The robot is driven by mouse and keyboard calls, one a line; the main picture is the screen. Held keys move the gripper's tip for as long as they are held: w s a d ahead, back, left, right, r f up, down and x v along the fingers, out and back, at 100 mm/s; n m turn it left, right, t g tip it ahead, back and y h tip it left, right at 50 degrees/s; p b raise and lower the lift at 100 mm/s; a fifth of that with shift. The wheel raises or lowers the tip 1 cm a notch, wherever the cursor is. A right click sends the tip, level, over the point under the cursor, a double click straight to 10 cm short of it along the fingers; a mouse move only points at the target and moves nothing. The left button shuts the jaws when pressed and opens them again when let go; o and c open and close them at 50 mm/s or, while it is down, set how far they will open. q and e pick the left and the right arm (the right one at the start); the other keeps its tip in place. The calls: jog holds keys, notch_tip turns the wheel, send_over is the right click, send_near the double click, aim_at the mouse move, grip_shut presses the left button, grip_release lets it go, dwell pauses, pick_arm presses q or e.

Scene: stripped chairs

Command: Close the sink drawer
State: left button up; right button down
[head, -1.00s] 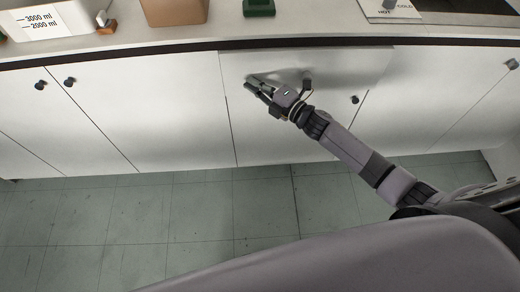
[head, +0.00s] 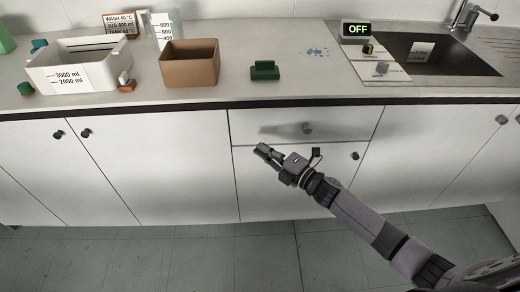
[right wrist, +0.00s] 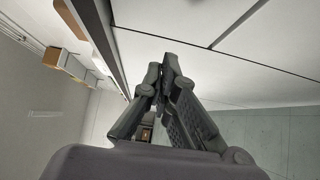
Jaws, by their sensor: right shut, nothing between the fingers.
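The sink drawer (head: 345,118) is a wide white front with a dark round knob, just below the counter edge and left of the sink. Its face looks flush with the cabinet fronts around it, with thin seams at its edges. My right gripper (head: 262,151) is shut and empty, in front of the cabinet just below the drawer's lower seam. Its closed fingers also show in the right wrist view (right wrist: 164,62), beside the white cabinet fronts. I cannot tell whether the fingertips touch the cabinet. My left gripper is not in view.
The counter (head: 225,88) holds a white bin (head: 90,77), a brown box (head: 190,68), a green block (head: 265,71) and a panel reading OFF (head: 356,30). The sink (head: 440,56) is at the right. Green tiled floor (head: 180,260) is clear in front.

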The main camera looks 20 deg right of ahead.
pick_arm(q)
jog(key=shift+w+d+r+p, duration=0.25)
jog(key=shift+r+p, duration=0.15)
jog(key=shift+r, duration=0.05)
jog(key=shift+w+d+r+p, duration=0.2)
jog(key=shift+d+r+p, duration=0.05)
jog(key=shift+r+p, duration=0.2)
pick_arm(e)
jog(key=v, duration=0.8)
jog(key=shift+d+f, duration=0.2)
